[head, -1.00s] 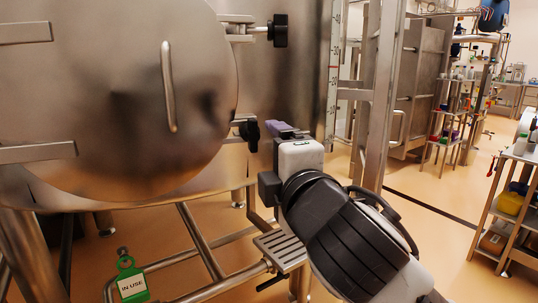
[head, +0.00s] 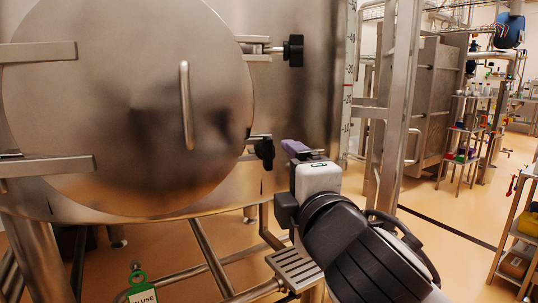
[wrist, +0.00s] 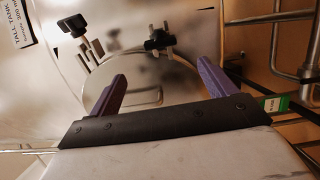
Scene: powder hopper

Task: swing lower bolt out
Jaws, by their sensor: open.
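The lower bolt (head: 264,150) has a black knob and sits at the lower right edge of the round steel hatch (head: 120,100). In the wrist view the lower bolt (wrist: 158,40) shows at its bracket on the hatch rim, beyond the fingers. My gripper (head: 292,149) has purple fingers and is just right of the knob in the head view, with a gap visible. In the wrist view my gripper (wrist: 162,71) is open and nothing is between its fingers. The upper bolt (head: 293,50), also with a black knob, sits at the upper right of the hatch.
A vertical handle (head: 186,105) stands out from the hatch. A green IN USE tag (head: 142,292) hangs below the tank. A steel frame post (head: 398,110) stands right of my gripper. Tubular legs and rails lie underneath. Open floor (head: 450,210) extends to the right.

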